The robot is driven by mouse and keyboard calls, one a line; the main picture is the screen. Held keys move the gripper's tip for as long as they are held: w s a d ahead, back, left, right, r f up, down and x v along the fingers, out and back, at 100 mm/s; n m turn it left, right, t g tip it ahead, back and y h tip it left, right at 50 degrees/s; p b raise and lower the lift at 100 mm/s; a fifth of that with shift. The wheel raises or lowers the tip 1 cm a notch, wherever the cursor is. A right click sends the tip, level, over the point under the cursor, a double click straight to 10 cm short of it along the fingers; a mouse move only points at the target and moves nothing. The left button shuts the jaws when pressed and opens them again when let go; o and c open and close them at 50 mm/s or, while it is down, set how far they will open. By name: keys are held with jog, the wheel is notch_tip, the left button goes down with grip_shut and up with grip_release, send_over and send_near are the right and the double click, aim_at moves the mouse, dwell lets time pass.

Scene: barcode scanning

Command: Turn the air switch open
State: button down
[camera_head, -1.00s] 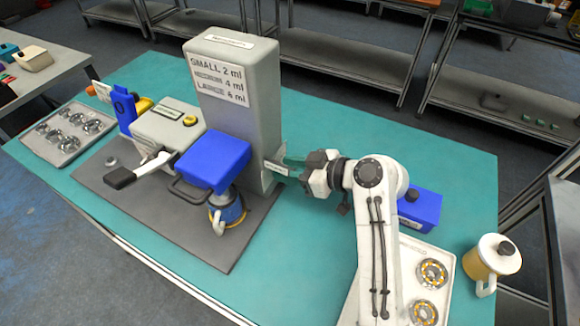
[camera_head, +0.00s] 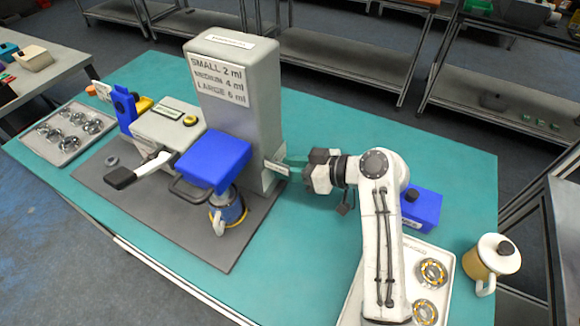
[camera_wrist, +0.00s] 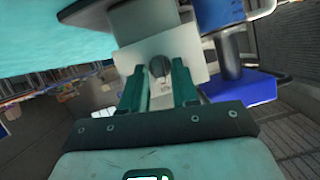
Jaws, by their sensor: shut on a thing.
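The air switch is a small dark round knob (camera_wrist: 160,68) on a pale plate (camera_wrist: 195,60) in the wrist view. In the head view the plate (camera_head: 277,168) sticks out from the lower right side of the tall grey machine (camera_head: 262,120). My gripper's green fingers (camera_wrist: 160,88) stand on either side of the knob and are closed on it. In the head view my gripper (camera_head: 293,164) reaches the plate from the right. The fingers partly hide the knob, and its exact turn angle is unclear.
A blue box (camera_head: 213,160) juts from the machine's front above a blue-banded cup (camera_head: 232,212). A blue container (camera_head: 418,208), a tray (camera_head: 443,258) of round parts and a yellow-white mug (camera_head: 487,262) are at right. Green table (camera_head: 300,265) is bare at front centre.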

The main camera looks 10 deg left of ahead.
jog(key=m+g+y, duration=0.1)
jog(key=m, duration=0.3)
jog(key=m+g+y, duration=0.2)
jog(key=m, duration=0.2)
jog(key=w+f+m+g+y+b, duration=0.1)
jog(key=m, duration=0.3)
jog(key=shift+d+f+y, duration=0.1)
jog(key=shift+d+y, duration=0.15)
jog(key=shift+y, duration=0.15)
jog(key=shift+m, duration=0.3)
dwell(0.4)
jog(key=c, duration=1.2)
grip_release()
jog(key=shift+w, duration=0.1)
jog(key=shift+o, duration=0.2)
